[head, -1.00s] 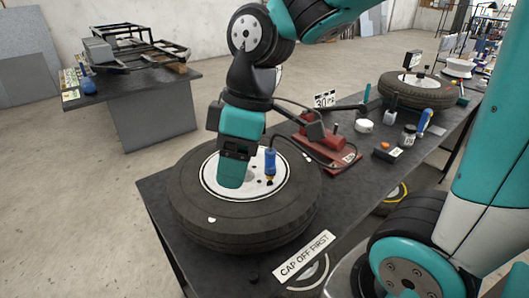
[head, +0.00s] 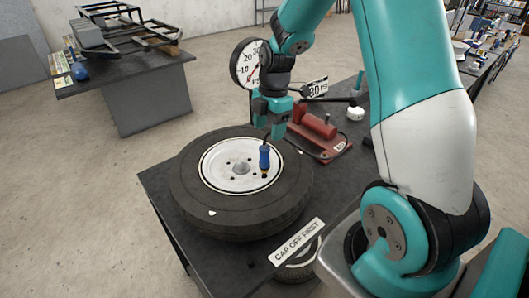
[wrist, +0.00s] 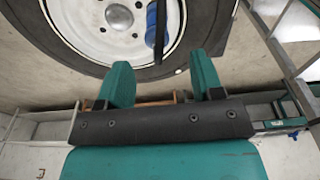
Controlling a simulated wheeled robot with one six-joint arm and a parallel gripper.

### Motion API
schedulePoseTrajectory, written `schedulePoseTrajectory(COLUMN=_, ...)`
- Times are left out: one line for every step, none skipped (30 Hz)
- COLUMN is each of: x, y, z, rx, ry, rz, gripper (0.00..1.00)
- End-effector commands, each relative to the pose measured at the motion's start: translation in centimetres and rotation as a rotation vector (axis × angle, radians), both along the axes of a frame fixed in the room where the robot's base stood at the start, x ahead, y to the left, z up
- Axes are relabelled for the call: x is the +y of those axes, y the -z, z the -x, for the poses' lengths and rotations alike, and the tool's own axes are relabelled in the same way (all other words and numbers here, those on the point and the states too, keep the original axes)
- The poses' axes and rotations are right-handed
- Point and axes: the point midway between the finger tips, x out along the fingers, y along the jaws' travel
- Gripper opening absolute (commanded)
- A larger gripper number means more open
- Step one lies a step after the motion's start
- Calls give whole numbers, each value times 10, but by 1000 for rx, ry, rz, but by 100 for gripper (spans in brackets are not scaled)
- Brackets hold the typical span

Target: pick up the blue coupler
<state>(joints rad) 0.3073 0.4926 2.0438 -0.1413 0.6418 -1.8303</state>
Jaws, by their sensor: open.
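The blue coupler (head: 264,158) is upright at the right part of the wheel's white rim, with a dark hose at its top. In the wrist view the coupler (wrist: 156,24) is at the top, beyond the fingertips and partly hidden by a dark bar or hose. My gripper (head: 270,122) is open and empty, above and just behind the coupler in the head view. Its two teal fingers are apart in the wrist view (wrist: 160,70), and the coupler is not between them. I cannot tell the exact gap.
The tyre (head: 190,200) lies flat on the dark bench (head: 158,192). A red pump (head: 317,128) stands behind it on the right, with a round gauge (head: 247,65) behind my arm. A "CAP OFF FIRST" sign (head: 297,241) is at the front.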

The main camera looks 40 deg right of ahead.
Motion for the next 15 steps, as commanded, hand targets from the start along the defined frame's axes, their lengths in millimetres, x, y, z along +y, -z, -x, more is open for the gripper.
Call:
schedulePoseTrajectory(x=2, y=8, z=1, rx=6, ry=-2, rz=-2, gripper=61)
schedulePoseTrajectory(x=3, y=13, z=1, rx=5, ry=-2, rz=-2, gripper=61)
schedulePoseTrajectory(x=3, y=19, z=1, rx=5, ry=-1, rz=-2, gripper=61)
schedulePoseTrajectory(x=4, y=22, z=1, rx=3, ry=0, rz=-2, gripper=61)
schedulePoseTrajectory(x=4, y=26, z=1, rx=3, ry=0, rz=-2, gripper=61)
schedulePoseTrajectory(x=4, y=29, z=1, rx=2, ry=0, rz=-1, gripper=61)
schedulePoseTrajectory(x=5, y=31, z=0, rx=1, ry=0, rz=-1, gripper=61)
schedulePoseTrajectory(x=5, y=32, z=0, rx=0, ry=0, rz=-1, gripper=61)
schedulePoseTrajectory(x=5, y=34, z=0, rx=1, ry=0, rz=-1, gripper=61)
schedulePoseTrajectory(x=5, y=36, z=0, rx=2, ry=0, rz=-1, gripper=61)
schedulePoseTrajectory(x=6, y=37, z=0, rx=2, ry=0, rz=-1, gripper=61)
schedulePoseTrajectory(x=7, y=41, z=-1, rx=3, ry=0, rz=-2, gripper=61)
schedulePoseTrajectory(x=8, y=44, z=-1, rx=5, ry=-1, rz=-2, gripper=61)
schedulePoseTrajectory(x=9, y=48, z=-1, rx=4, ry=0, rz=-2, gripper=61)
schedulePoseTrajectory(x=10, y=53, z=-2, rx=5, ry=-1, rz=-2, gripper=61)
